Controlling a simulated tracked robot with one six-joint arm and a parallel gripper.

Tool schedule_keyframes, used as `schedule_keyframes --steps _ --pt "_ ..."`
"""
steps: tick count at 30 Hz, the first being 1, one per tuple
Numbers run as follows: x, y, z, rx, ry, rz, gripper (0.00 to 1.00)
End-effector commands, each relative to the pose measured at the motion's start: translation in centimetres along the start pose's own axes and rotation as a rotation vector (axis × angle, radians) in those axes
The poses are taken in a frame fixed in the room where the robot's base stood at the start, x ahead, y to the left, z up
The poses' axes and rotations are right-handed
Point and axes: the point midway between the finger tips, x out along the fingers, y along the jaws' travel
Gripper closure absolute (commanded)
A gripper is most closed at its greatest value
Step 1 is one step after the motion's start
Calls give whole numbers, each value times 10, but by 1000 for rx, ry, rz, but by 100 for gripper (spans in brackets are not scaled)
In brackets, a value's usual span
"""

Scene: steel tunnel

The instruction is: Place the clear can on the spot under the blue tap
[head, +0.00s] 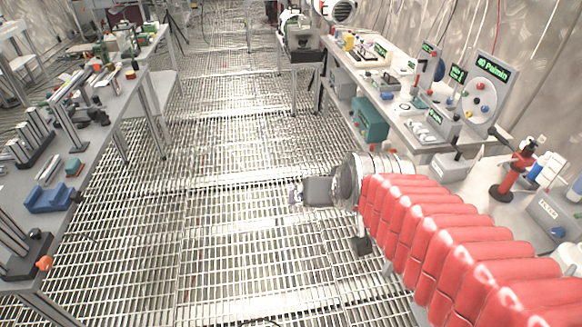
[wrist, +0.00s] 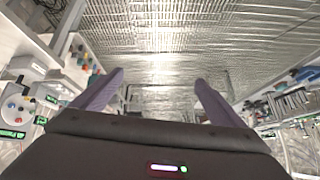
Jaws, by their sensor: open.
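My gripper (head: 296,194) is at the end of my red-sleeved arm, over the grated floor to the left of the right-hand bench. In the wrist view my gripper (wrist: 160,78) has its two purple fingers spread wide with nothing between them. I cannot make out the clear can in either view. I cannot pick out the blue tap or the spot under it with certainty; the small items on the benches are too small to tell.
The right bench (head: 398,98) carries a round-dial panel (head: 487,93), a red stand (head: 514,172) and small parts. A teal box (head: 369,119) sits below its top. The left bench (head: 98,122) holds racks and a blue block (head: 47,199). The grated floor (head: 215,150) between is clear.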

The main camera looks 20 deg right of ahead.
Motion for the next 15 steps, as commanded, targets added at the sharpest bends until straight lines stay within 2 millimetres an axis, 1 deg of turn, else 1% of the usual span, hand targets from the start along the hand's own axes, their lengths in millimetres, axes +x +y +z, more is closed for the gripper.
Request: schedule_keyframes --steps 1,3,7,10,12,15 --pt "-13 -8 9 -39 -20 -10 7" --pt "-28 -15 26 -91 -62 -15 7" --pt "-53 -22 52 -171 -127 -15 7" --pt "-65 -22 67 -209 -162 -10 7" --pt "-70 -21 72 -222 -174 -7 7" --pt "-71 -21 74 -227 -181 -5 7"
